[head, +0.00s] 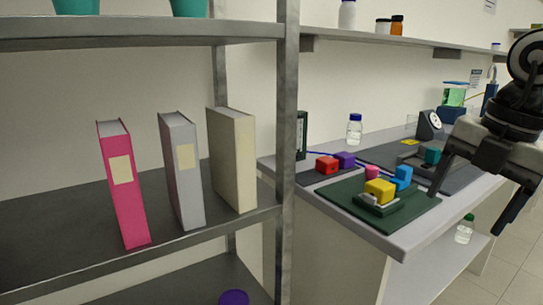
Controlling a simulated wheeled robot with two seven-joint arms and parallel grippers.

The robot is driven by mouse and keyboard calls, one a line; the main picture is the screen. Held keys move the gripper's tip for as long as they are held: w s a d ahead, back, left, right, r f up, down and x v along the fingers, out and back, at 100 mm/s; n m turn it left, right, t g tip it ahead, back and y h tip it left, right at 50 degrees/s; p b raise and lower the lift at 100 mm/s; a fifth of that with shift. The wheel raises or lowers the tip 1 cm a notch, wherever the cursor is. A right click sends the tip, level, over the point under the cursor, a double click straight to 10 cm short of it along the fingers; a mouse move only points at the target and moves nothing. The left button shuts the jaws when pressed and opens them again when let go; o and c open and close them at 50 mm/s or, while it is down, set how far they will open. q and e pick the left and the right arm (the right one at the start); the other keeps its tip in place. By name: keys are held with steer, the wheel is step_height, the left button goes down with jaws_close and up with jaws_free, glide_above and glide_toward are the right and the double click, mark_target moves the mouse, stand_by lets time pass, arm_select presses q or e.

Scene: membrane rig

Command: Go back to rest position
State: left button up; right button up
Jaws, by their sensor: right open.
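My right gripper (475,188) hangs at the right side of the head view, with its two dark fingers spread apart and nothing between them. It is in front of the right part of the bench and its front edge. On the bench, a yellow block (380,191) sits in a grey holder on a dark green mat (340,196). Blue (403,173) and pink (372,172) blocks are close behind it. Red (327,165) and purple (345,159) blocks are farther left. My left gripper is not in view.
A metal shelf rack (287,130) stands at the left, holding pink (124,190), grey (183,175) and beige (232,160) binders. A clear bottle with a blue cap (354,131) stands at the back of the bench. A green-capped bottle (465,230) is on the lower shelf. Open floor shows at the lower right.

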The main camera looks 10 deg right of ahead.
steer(key=a+f+m+t+y, duration=0.3)
steer(key=f+m+t+y, duration=0.4)
steer(key=f+m+t, duration=1.15)
steer(key=s+a+f+m+g+h, duration=0.2)
steer(key=s+a+f+g, duration=0.3)
steer(key=a+f, duration=0.2)
steer(key=s+a+f+m+g+h, duration=0.2)
steer(key=s+a+f+g, duration=0.2)
steer(key=a+f, duration=0.3)
step_height(320, 180, down, 6)
steer(key=shift+s+a+r+g+h+p, duration=0.3)
steer(key=shift+s+g+h, duration=0.1)
steer(key=shift+s, duration=0.45)
